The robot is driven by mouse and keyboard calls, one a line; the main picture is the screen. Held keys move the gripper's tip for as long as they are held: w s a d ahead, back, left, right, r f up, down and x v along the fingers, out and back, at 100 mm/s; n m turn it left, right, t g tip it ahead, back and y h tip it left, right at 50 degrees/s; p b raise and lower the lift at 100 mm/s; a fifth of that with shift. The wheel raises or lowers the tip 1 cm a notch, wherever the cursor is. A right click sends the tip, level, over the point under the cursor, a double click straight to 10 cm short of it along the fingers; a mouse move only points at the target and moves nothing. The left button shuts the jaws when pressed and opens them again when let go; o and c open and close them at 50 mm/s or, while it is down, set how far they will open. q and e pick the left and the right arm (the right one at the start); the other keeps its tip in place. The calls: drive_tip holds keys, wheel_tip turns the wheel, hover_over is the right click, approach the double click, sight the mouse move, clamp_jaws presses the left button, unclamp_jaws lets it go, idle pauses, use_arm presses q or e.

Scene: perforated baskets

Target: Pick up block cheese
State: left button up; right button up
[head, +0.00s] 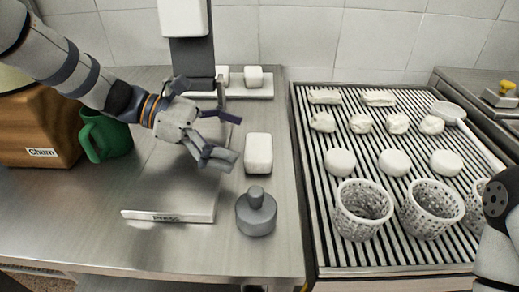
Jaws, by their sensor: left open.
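My left gripper (229,138) comes in from the left above the press plate. Its fingers are spread and empty, pointing right toward the block, apart from it in the picture. The height of the fingers above the counter is hard to tell. Only a part of my right arm shows at the right edge; its gripper is out of view.
The press plate (168,215) lies under my left arm, with a grey weight (256,214) in front of the block. A green jug (105,137) and wooden churn (40,130) stand left. A slatted drain table (385,262) at right holds perforated baskets (363,212) and white cheeses (395,162).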

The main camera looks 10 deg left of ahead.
sight(253, 144)
use_arm(q)
drive_tip(key=x, duration=0.5)
drive_tip(key=shift+d+r, duration=0.1)
drive_tip(key=shift+d, duration=0.1)
drive_tip(key=c, duration=1.4)
